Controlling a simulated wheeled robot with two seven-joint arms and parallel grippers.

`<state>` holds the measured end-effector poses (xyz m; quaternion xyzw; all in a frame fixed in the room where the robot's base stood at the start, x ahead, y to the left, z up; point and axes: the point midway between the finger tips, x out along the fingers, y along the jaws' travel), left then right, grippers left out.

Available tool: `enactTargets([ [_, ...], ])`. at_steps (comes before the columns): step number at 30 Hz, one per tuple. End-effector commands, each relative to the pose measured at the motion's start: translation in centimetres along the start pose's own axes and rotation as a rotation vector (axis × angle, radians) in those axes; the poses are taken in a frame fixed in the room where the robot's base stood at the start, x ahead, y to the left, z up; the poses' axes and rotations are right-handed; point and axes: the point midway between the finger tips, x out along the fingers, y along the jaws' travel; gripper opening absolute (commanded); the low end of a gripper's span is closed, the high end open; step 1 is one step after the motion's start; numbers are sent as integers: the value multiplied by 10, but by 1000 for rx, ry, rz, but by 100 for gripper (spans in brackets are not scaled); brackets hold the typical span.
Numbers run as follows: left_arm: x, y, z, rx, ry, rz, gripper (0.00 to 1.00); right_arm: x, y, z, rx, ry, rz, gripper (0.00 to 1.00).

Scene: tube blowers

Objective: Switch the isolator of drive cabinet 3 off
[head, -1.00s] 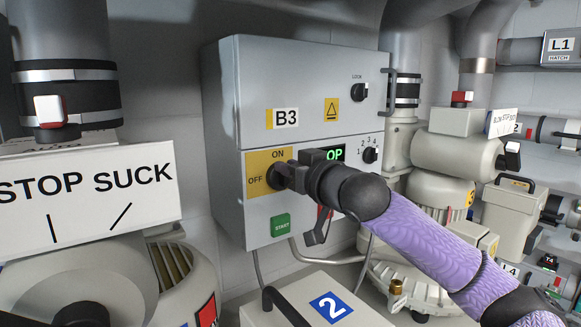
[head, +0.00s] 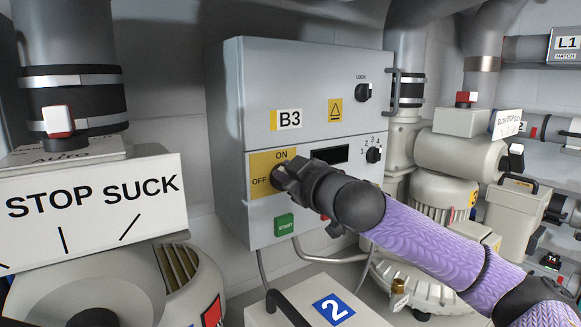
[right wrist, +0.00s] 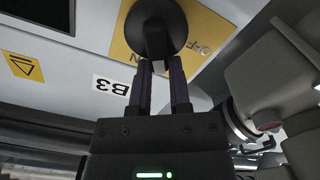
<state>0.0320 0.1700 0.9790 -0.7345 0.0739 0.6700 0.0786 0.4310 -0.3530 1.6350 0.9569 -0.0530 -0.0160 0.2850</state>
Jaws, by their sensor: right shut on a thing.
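Drive cabinet B3 (head: 225,120) is a grey box on the wall. Its isolator (head: 274,182) is a black rotary switch on a yellow plate (head: 262,161) marked ON at the top and OFF at the left. My right gripper (head: 286,183) is shut on the isolator's handle. In the right wrist view the fingers (right wrist: 160,72) grip the black isolator (right wrist: 157,27) from both sides. The gripper hides most of the handle in the head view, so its exact angle is hard to read. The cabinet's display (head: 328,155) is dark. My left gripper is not in view.
A LOCK knob (head: 363,92), a numbered selector (head: 373,155) and a green START button (head: 284,225) are on the cabinet. A box marked 2 (head: 300,297) stands below. A STOP SUCK sign (head: 90,214) is at the left, blower machinery (head: 455,157) at the right.

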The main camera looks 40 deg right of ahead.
Motion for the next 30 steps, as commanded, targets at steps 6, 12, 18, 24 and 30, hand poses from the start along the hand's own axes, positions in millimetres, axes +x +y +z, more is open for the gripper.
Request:
enactTargets([
  [6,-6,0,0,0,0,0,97,0,-5,-1,-205,0,0,0],
  [12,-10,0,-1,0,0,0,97,0,-9,1,-393,1,0,0],
  [18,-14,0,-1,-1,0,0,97,0,-14,3,-581,1,0,0],
  [24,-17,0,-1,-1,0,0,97,0,-17,6,-745,0,-1,0],
  [30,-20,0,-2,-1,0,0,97,0,-20,9,-874,0,-1,0],
])
